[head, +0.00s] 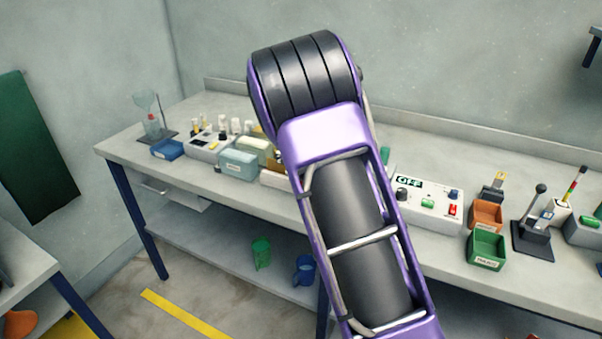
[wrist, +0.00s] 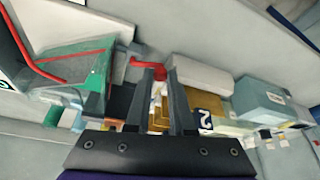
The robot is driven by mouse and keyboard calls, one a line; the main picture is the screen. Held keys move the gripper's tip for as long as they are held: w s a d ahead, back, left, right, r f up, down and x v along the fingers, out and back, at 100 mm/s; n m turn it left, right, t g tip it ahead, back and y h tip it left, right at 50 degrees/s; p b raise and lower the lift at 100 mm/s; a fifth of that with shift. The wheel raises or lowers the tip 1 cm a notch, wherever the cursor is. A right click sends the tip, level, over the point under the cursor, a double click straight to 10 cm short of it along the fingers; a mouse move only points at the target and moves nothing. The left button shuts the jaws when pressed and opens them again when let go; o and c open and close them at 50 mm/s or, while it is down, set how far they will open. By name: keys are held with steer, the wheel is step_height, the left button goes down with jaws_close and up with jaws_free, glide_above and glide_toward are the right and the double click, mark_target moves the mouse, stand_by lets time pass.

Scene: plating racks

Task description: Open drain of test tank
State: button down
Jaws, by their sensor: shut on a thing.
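In the wrist view my gripper (wrist: 159,76) is closed on a small red handle (wrist: 148,66), which shows between and just left of the fingertips. The red handle probably belongs to the tank's drain, but its join to the tank is not clear. A greenish, see-through container with red edging (wrist: 75,72) stands left of the fingers; I cannot tell for certain that it is the test tank. In the head view my arm covers the middle of the bench and hides the gripper and the handle.
A white block (wrist: 203,76) and a grey-blue box (wrist: 265,103) are close to the right of the fingers. On the bench (head: 125,148), a control box (head: 428,207), a green bin (head: 486,250) and an orange bin (head: 486,214) stand right of my arm.

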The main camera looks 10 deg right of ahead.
steer(key=shift+w+m, duration=0.15)
steer(key=shift+m, duration=0.25)
steer(key=c, duration=0.8)
jaws_free()
steer(key=shift+o, duration=0.2)
steer(key=p+v, duration=0.1)
steer(key=v, duration=1.6)
steer(key=shift+a+r, duration=0.2)
steer(key=shift+r, duration=0.1)
steer(key=shift+w, duration=0.1)
